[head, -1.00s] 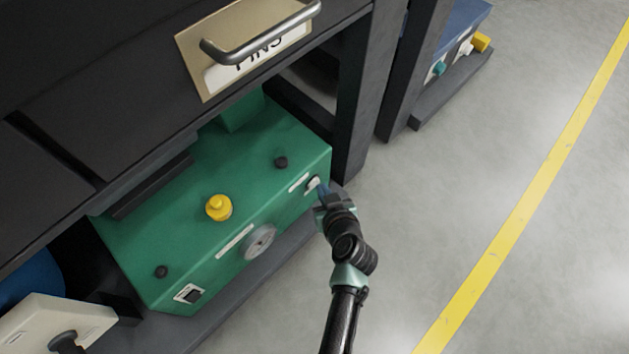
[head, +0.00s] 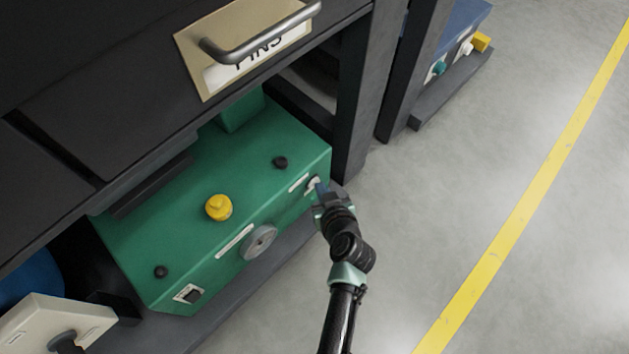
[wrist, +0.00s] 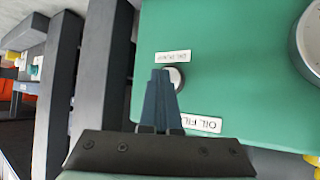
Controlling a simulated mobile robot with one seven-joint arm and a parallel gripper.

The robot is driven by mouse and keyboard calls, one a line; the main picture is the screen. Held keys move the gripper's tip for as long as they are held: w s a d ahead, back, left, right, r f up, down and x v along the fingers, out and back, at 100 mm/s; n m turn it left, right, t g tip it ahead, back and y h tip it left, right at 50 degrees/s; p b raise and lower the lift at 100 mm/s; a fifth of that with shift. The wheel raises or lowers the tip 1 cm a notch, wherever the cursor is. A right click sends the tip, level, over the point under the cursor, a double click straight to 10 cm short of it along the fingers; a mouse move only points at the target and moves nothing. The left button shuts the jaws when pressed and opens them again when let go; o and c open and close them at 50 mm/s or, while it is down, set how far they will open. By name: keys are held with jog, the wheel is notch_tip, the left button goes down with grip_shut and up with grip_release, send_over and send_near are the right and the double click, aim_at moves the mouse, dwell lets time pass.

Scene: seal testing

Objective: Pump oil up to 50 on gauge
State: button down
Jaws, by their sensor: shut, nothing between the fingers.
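The green pump unit (head: 190,240) sits on a low shelf under the dark bench. A round grey gauge (head: 259,242) is on its front face; its dial cannot be read, and only its edge shows in the wrist view (wrist: 308,45). A pale round button (head: 313,183) is at the right of the front face, beside small labels. In the wrist view the button (wrist: 178,77) sits between two labels, one reading "OIL FIL...". My gripper (head: 319,187) is shut and empty, its fingertips at the button, partly covering it; touching cannot be told. The fingers also show in the wrist view (wrist: 160,75).
A yellow knob (head: 218,207) and black caps (head: 281,162) stand on the pump's top. A black switch (head: 190,293) is at its front left. The bench leg (head: 358,100) stands just right of the pump. A drawer handle (head: 262,38) overhangs. The floor at right is clear.

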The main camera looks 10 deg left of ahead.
jog(key=shift+s+d, duration=0.35)
jog(key=shift+d, duration=0.2)
jog(key=shift+s+d+b, duration=0.3)
jog(key=shift+s+d, duration=0.45)
jog(key=shift+d, duration=0.25)
jog(key=shift+s+d+b, duration=0.25)
jog(key=shift+s+d, duration=0.5)
jog(key=shift+d, duration=0.25)
